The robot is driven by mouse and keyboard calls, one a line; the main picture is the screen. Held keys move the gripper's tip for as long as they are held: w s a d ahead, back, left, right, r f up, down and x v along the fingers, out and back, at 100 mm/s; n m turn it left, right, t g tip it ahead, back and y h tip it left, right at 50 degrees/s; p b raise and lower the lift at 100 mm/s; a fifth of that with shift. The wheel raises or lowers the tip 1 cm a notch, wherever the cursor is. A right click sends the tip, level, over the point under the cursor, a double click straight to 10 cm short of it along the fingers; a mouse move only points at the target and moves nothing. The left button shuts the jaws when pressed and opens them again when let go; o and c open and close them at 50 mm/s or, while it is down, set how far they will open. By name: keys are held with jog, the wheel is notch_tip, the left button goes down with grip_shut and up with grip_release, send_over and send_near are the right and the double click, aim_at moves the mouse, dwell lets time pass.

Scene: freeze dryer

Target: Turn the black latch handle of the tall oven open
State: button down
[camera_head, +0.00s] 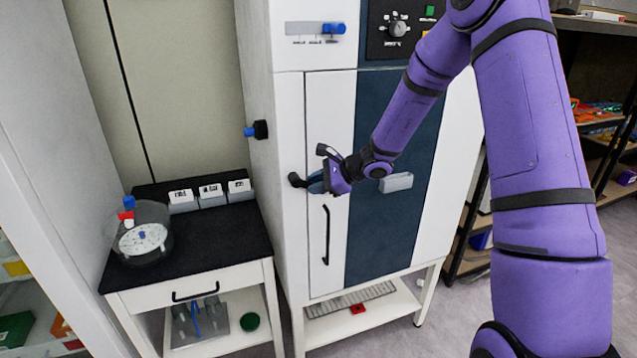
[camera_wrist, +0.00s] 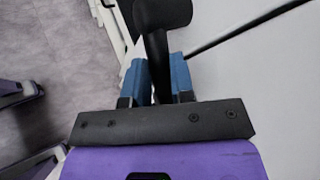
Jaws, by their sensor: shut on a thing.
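The tall oven (camera_head: 319,120) is a white cabinet with a dark blue front panel, in the middle of the head view. Its black latch handle (camera_head: 297,180) sticks out at the left edge of the door. My gripper (camera_head: 318,183) is at the handle, coming from the right. In the wrist view the black handle (camera_wrist: 160,20) shows a thick round knob on a thinner stem. The blue fingers of my gripper (camera_wrist: 159,80) are shut on the stem, one on each side. The door looks closed. The latch's mount is hidden behind my gripper.
A long black bar handle (camera_head: 327,235) is on the door below my gripper. A small table (camera_head: 190,275) with a round clear vessel (camera_head: 143,240) and several white boxes (camera_head: 212,196) stands left of the oven. A shelf rack (camera_head: 600,150) stands to the right.

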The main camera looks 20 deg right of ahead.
aim_at(307, 198)
jog(key=f+y, duration=0.1)
jog(key=f+m+y, duration=0.1)
jog(key=y, duration=0.1)
jog(key=shift+a+t, duration=0.3)
jog(key=shift+t, duration=0.1)
jog(key=shift+a+f+m+t+y, duration=0.35)
jog(key=shift+a+m+t+y, duration=0.15)
jog(key=shift+m+t+y, duration=0.4)
jog(key=shift+a+f+m+t+y, duration=0.4)
jog(key=shift+a+m+t+y, duration=0.2)
jog(key=shift+m+y, duration=0.45)
jog(key=shift+a+f+m+t+y, duration=0.4)
jog(key=shift+m+t+y, duration=0.4)
jog(key=shift+y, duration=0.35)
jog(key=shift+a, duration=0.1)
jog(key=c, duration=1.2)
grip_release()
jog(key=shift+c, duration=0.2)
jog(key=v, duration=1)
jog(key=shift+s+d+f, duration=0.2)
jog(key=shift+d, duration=0.05)
